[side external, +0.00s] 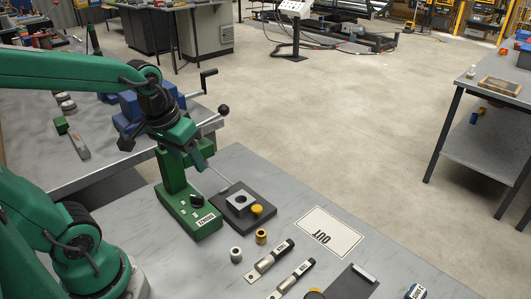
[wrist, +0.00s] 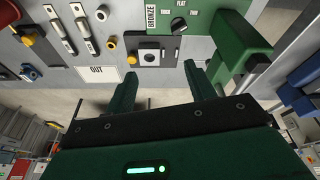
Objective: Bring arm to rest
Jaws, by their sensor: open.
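My gripper (wrist: 159,70) shows in the wrist view with two dark green fingers well apart and nothing between them. In the side external view my green arm reaches in from the left, and its end is above the table beside a green device (side external: 178,215) labelled BRONZE. That device also shows at the top right of the wrist view (wrist: 205,20). A dark plate (side external: 267,222) bearing a square metal block (side external: 241,204) with a round hole lies beside the device. In the wrist view the block (wrist: 149,57) appears beyond the fingertips. I see no contact.
An OUT card (side external: 325,235) lies right of the plate. A brass ring (side external: 261,236), a pale ring (side external: 236,254) and two labelled bar tools (side external: 270,260) (side external: 290,278) lie nearer. A second bench (side external: 200,130) with blue items stands behind. Open floor lies beyond.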

